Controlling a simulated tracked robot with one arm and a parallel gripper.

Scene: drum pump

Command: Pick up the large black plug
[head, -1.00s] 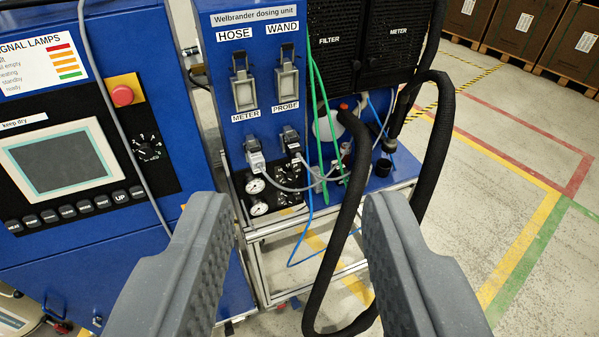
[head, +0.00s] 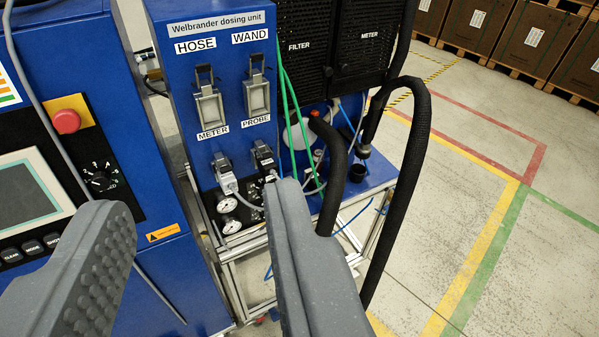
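Two cable connectors sit in the blue dosing unit's panel. One is a black and grey connector (head: 225,174) under the METER label, and the other is a darker connector (head: 264,157) under the PROBE label. I cannot tell for sure which is the large black plug. My gripper (head: 195,215) is open and empty. Its left finger is in front of the blue cabinet. The tip of its right finger shows just below the darker connector and hides part of the cables and lower panel. Neither finger is seen gripping anything.
A thick black hose (head: 408,170) loops at the right, in front of the bench. A black cup-like part (head: 357,173) stands on the bench. Two grey latched sockets (head: 210,106) are above the connectors. Thin green cables (head: 291,115) hang beside them. Floor at right is clear.

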